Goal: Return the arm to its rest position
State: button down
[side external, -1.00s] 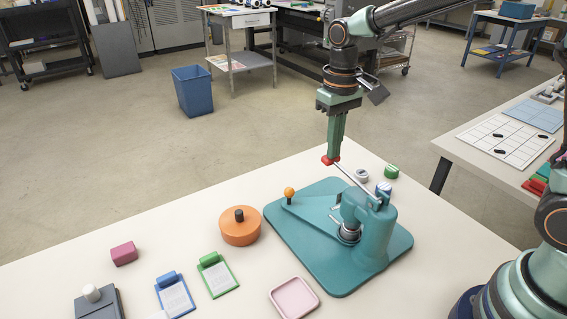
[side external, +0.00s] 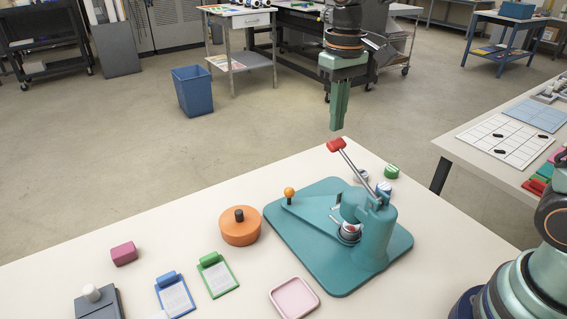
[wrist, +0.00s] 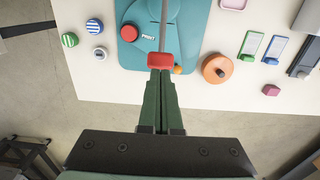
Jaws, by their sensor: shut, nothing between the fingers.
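My gripper (side external: 339,128) is shut and empty, its green fingers pointing down in the air above and behind the far edge of the table. The wrist view shows the closed fingers (wrist: 161,75) side by side. Below them in the side view is the red-tipped lever (side external: 336,145) of a teal press (side external: 373,243). In the wrist view the red tip (wrist: 161,61) appears just beyond the fingertips.
On the white table are an orange round pot (side external: 238,230), blue (side external: 174,297) and green (side external: 219,279) clipboards, a pink tray (side external: 294,298), a magenta block (side external: 124,254) and a green striped round piece (side external: 392,171). A second table (side external: 470,157) stands at right.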

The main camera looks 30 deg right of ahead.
jog(key=shift+r, duration=0.65)
jog(key=shift+s+d+r, duration=0.15)
jog(key=shift+s, duration=0.1)
jog(key=s+d+f+t, duration=0.1)
jog(key=s+d+t, duration=0.4)
jog(key=s, duration=0.6)
jog(key=shift+s+d+t, duration=0.3)
jog(key=shift+s+d, duration=0.05)
dwell(0.7)
